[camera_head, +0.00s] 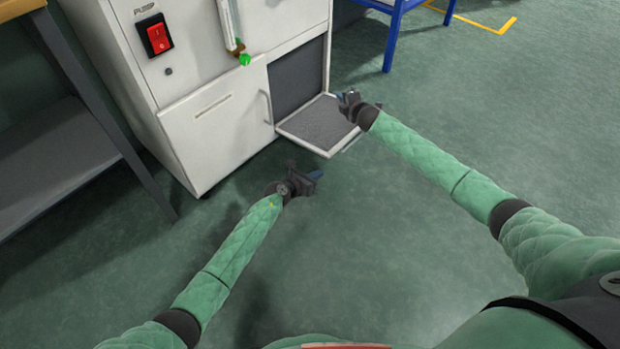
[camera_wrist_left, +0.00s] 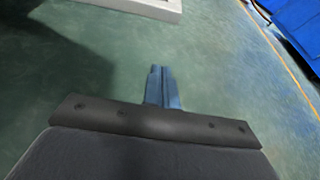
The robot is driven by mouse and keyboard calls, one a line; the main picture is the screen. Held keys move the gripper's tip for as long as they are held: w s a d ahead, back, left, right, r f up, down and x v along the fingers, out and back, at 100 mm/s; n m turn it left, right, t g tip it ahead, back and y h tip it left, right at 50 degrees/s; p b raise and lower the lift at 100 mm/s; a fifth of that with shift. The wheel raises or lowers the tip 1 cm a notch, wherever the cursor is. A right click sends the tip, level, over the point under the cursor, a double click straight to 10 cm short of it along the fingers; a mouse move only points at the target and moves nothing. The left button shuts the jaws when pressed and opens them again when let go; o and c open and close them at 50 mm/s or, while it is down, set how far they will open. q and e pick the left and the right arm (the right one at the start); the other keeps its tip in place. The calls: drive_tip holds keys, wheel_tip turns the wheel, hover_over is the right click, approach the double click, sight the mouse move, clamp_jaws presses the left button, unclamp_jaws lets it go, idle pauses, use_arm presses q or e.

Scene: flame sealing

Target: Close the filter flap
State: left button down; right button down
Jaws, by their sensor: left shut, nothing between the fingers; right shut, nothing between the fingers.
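The filter flap (camera_head: 316,124) hangs open at the lower right of the white cabinet, folded out low above the floor with its grey filter side up. The dark filter opening (camera_head: 297,76) shows behind it. My right gripper (camera_head: 344,98) is shut and empty, over the flap's right side; I cannot tell whether it touches. My left gripper (camera_head: 316,174) is shut and empty, in front of and below the flap's front edge, apart from it. The left wrist view shows its closed blue fingers (camera_wrist_left: 162,87) over bare floor, with the likely flap edge (camera_wrist_left: 150,8) at the top.
The white cabinet (camera_head: 215,125) has a red pump switch (camera_head: 157,38), a flow tube with a green knob (camera_head: 244,59) and a closed left door with a handle. A grey shelf (camera_head: 55,165) stands left and a blue frame (camera_head: 393,35) behind right. The floor in front is clear.

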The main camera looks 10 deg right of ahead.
use_arm(q)
drive_tip(key=shift+w+d+r, duration=1.3)
drive_tip(key=shift+d, duration=0.1)
drive_tip(key=shift+r, duration=0.1)
drive_tip(key=shift+w+r+n, duration=0.15)
drive_tip(key=shift+r+n, duration=0.15)
drive_tip(key=shift+r, duration=0.5)
use_arm(e)
drive_tip(key=c, duration=1.8)
unclamp_jaws()
